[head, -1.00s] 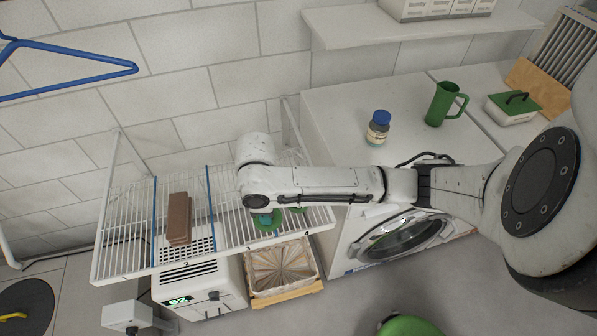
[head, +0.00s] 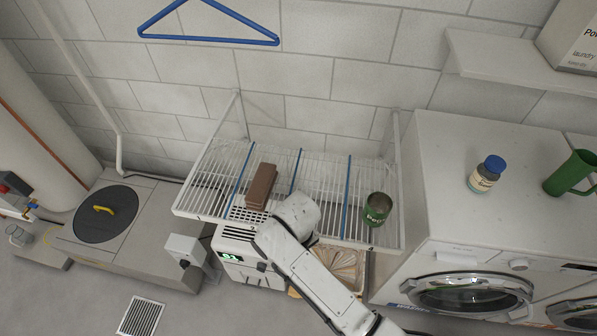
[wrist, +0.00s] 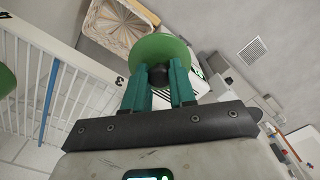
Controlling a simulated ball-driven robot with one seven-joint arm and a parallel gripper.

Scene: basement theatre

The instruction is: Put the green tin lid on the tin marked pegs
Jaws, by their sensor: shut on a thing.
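The green tin (head: 377,208) with pale lettering, partly legible as pegs, stands upright and open-topped in the rightmost section of the wire rack (head: 352,243). In the wrist view my gripper (wrist: 158,80) is shut on the black knob of the round green lid (wrist: 163,46). The lid is held clear of the rack. In the head view my arm's end hides the gripper and lid, left of the tin. A green rounded thing (wrist: 5,80) shows at the wrist view's left edge, perhaps the tin.
Blue dividers (head: 347,195) split the rack; a brown block (head: 262,187) lies in another section. A lined basket (head: 345,268) and a white machine (head: 235,245) stand below. A blue-capped jar (head: 485,174) and green jug (head: 572,173) stand on the washer (head: 440,150). A blue hanger (head: 210,36) hangs above.

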